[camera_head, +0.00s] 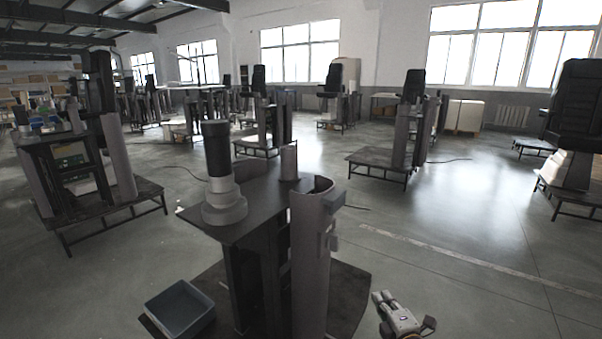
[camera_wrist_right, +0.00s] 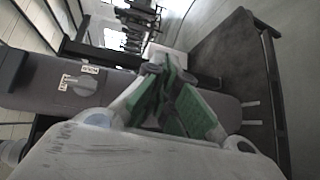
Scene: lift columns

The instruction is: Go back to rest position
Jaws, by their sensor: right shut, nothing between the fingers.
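My right gripper (camera_head: 384,299) shows at the bottom of the head view, right of the nearest workstation's grey curved panel (camera_head: 311,255). In the right wrist view my right gripper (camera_wrist_right: 166,70) has its green-padded fingers drawn together, with nothing between them. It is apart from the workstation in the head view. My left gripper is in neither view. The workstation has a dark table top (camera_head: 265,208) with a dark and grey lift column (camera_head: 220,175) upright on it. A short grey cylinder (camera_head: 289,162) stands at the table's back edge.
A blue-grey bin (camera_head: 180,309) sits low at the left on the workstation's dark base plate (camera_head: 345,295). Other workstations stand behind, one at left (camera_head: 75,150) and one at right (camera_head: 400,140). The grey floor (camera_head: 470,260) to the right is open.

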